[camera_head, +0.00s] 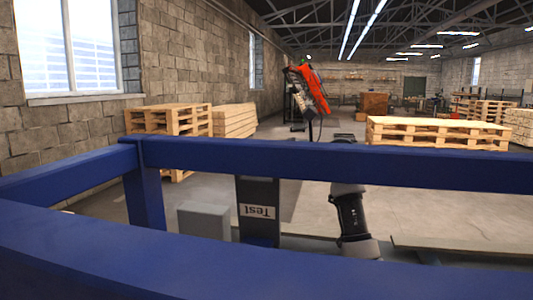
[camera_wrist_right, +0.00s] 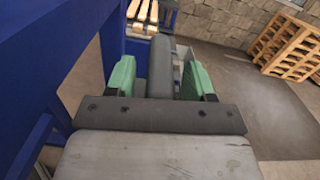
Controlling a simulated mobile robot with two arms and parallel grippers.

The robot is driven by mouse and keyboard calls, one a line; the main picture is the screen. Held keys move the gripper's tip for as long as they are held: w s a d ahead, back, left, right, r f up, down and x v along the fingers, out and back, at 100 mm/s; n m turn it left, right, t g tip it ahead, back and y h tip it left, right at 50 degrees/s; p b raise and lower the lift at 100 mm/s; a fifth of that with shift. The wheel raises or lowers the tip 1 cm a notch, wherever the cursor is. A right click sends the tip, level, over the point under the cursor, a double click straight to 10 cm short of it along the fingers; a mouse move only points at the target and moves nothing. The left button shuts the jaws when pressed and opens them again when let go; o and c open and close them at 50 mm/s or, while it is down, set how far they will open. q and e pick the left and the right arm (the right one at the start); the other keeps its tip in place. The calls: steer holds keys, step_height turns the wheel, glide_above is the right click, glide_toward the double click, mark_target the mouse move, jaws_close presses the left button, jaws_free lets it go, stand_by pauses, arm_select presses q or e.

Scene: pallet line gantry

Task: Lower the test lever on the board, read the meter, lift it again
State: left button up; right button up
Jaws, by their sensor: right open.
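The dark board (camera_head: 258,190) with a white "Test" label stands behind the blue beam in the head view. Its upper part is hidden by the beam, and no lever or meter can be made out there. In the right wrist view my right gripper (camera_wrist_right: 160,80) is open, with its green fingers apart. A dark grey upright piece (camera_wrist_right: 160,67) shows between the fingers. I cannot tell whether it is the lever or part of the board, or whether the fingers touch it. My left gripper is not in view.
Blue beams (camera_head: 330,160) cross the front of the head view. A grey box (camera_head: 204,220) stands left of the board. Wooden pallets (camera_head: 440,134) lie behind, and an orange machine (camera_head: 311,88) stands further back. Open floor shows on the right of the wrist view.

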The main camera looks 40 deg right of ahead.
jaws_close()
stand_by(0.3)
